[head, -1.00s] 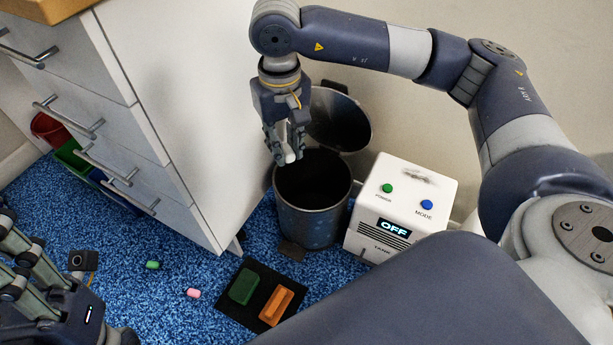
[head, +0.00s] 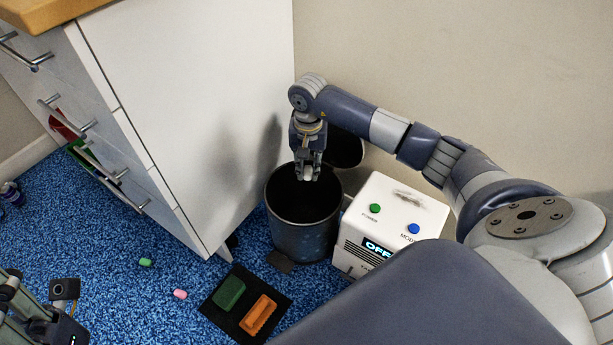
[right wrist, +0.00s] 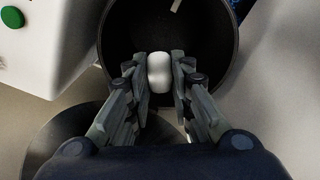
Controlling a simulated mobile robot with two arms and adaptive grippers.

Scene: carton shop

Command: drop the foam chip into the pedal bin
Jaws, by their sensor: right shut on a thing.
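The pedal bin (head: 303,235) is a dark grey cylinder on the blue floor beside the white cabinet. Its lid (head: 346,149) stands open at the back. My right gripper (head: 307,175) is over the bin's mouth, pointing down. In the right wrist view, the right gripper (right wrist: 160,82) is shut on the white foam chip (right wrist: 159,70), with the dark inside of the bin (right wrist: 205,35) behind it. In the head view the chip is too small to make out well. My left gripper (head: 35,315) is partly in view at the lower left, and its fingertips are unclear.
A white box with buttons and an OFF display (head: 378,225) stands right of the bin. The cabinet (head: 190,120) is close on the left. A black mat (head: 222,312) holds a green and an orange block. Green (head: 146,262) and pink (head: 180,294) bits lie on the floor.

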